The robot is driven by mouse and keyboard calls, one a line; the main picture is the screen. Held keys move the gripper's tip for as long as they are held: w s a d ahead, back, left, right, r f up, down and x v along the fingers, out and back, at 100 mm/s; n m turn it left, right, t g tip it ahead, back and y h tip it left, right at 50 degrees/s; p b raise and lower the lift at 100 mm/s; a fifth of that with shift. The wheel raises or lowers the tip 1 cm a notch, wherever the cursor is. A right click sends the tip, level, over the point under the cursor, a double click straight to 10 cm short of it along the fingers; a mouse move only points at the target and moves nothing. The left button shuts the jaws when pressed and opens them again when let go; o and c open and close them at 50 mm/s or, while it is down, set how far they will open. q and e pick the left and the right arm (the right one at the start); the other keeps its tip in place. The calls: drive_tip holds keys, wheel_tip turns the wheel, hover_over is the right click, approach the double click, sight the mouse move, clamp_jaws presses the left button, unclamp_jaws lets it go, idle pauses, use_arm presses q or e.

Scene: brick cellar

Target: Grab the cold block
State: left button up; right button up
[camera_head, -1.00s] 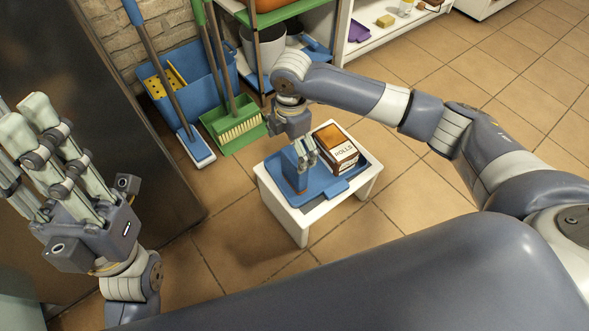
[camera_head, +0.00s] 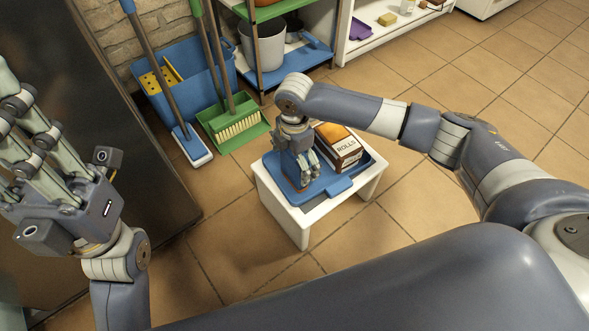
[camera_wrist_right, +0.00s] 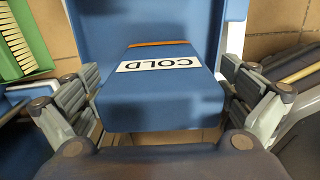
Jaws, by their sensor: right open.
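The cold block is a blue block with a white label reading COLD and an orange stripe, seen in the right wrist view (camera_wrist_right: 165,95). It rests on a blue tray (camera_head: 340,185) on a small white table (camera_head: 306,219). My right gripper (camera_head: 304,183) is open and pointing down at the block, and in the head view it hides most of it. In the right wrist view its fingers (camera_wrist_right: 160,98) stand on either side of the block, and contact cannot be told. My left gripper (camera_head: 22,125) is raised at the left edge, fingers spread, tips partly out of view.
A ROLLS box (camera_head: 347,152) stands on the tray beside my right gripper. A green dustpan with a broom (camera_head: 237,126), a blue bucket (camera_head: 180,90) and a mop (camera_head: 191,146) stand behind the table. Shelves (camera_head: 285,60) line the back. Tiled floor is open at right.

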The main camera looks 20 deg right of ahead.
drive_tip(key=shift+f, duration=0.25)
drive_tip(key=shift+c, duration=0.3)
drive_tip(key=c, duration=1.4)
drive_tip(key=shift+o, duration=0.2)
drive_tip(key=shift+r, duration=0.15)
